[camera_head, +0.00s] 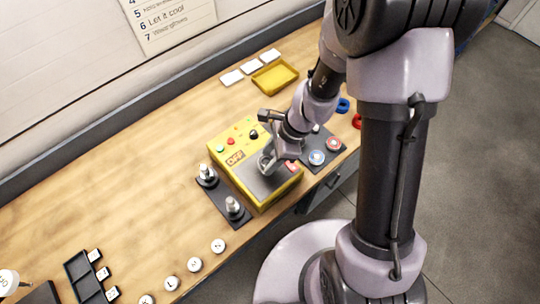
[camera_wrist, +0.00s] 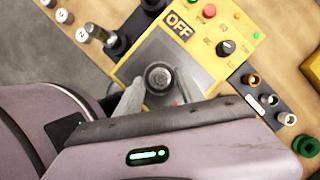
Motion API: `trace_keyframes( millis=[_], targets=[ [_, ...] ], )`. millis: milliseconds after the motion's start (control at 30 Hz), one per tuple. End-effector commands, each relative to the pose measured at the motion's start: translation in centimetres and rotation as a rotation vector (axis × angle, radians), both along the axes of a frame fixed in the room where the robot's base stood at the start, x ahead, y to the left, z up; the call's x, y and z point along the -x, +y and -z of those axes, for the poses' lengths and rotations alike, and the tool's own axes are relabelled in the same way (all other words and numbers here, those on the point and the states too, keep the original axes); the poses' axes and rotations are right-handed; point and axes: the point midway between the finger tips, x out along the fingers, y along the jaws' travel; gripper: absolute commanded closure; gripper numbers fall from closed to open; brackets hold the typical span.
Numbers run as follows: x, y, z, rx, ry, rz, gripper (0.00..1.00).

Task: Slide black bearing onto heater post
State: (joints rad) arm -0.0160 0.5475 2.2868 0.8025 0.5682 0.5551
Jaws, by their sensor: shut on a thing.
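The heater is a yellow box (camera_head: 217,153) with a grey top plate and an "OFF" display; it also fills the upper middle of the wrist view (camera_wrist: 208,62). My gripper (camera_wrist: 158,88) points down over the grey plate, its two fingers on either side of a round dark ring with a grey centre, which I take for the black bearing (camera_wrist: 158,77). It is shut on this ring. The heater post is not clearly separate from the ring's centre, so I cannot tell whether the ring is around the post or above it. In the head view my gripper (camera_head: 270,162) hides most of this spot.
A dark board with two upright metal posts (camera_head: 234,208) stands left of the heater. Another dark board (camera_head: 328,158) with round parts lies on its right. A yellow tray (camera_head: 275,77) is at the back. White round pieces (camera_head: 194,264) line the front edge. The left bench is largely clear.

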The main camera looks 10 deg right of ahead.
Motion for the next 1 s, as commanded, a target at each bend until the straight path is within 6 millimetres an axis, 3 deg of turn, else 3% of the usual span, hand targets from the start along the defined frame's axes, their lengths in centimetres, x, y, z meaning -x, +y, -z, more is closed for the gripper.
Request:
trace_keyframes(
  millis=[700, 1000],
  targets=[
    [0.0, 0.0, 3.1, 0.000, 0.000, 0.000, 1.00],
    [0.0, 0.0, 3.3, 0.000, 0.000, 0.000, 1.00]
  ],
)
